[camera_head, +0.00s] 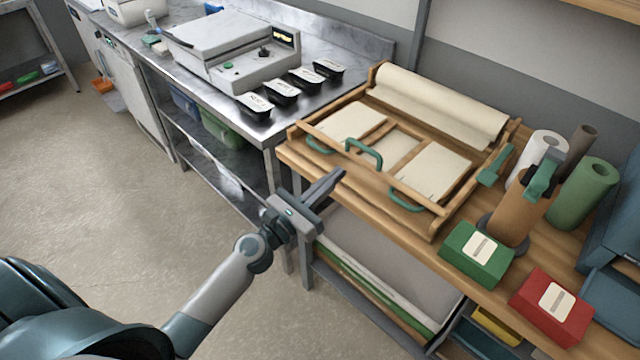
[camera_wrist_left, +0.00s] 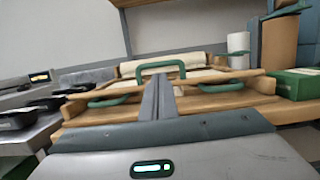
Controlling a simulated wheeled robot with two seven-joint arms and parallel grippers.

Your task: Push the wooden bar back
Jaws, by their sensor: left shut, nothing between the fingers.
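The wooden bar (camera_head: 388,167) runs across the front of the wooden paper stand, with an upright green handle (camera_head: 363,152) at its middle. Sheets of cream paper (camera_head: 352,122) lie behind it, and a paper roll (camera_head: 440,105) lies at the back. My left gripper (camera_head: 340,173) is shut and empty, in front of the bar and below the green handle. In the left wrist view the shut fingers (camera_wrist_left: 157,98) point at the bar (camera_wrist_left: 215,77), overlapping its middle under the handle (camera_wrist_left: 162,68). Whether they touch it I cannot tell. My right gripper is not in view.
A steel counter (camera_head: 290,120) with a scale (camera_head: 230,55) and several black containers stands at left. A green box (camera_head: 477,254), a red box (camera_head: 552,305) and upright rolls (camera_head: 582,195) stand at right on the wooden table. Open floor lies in front.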

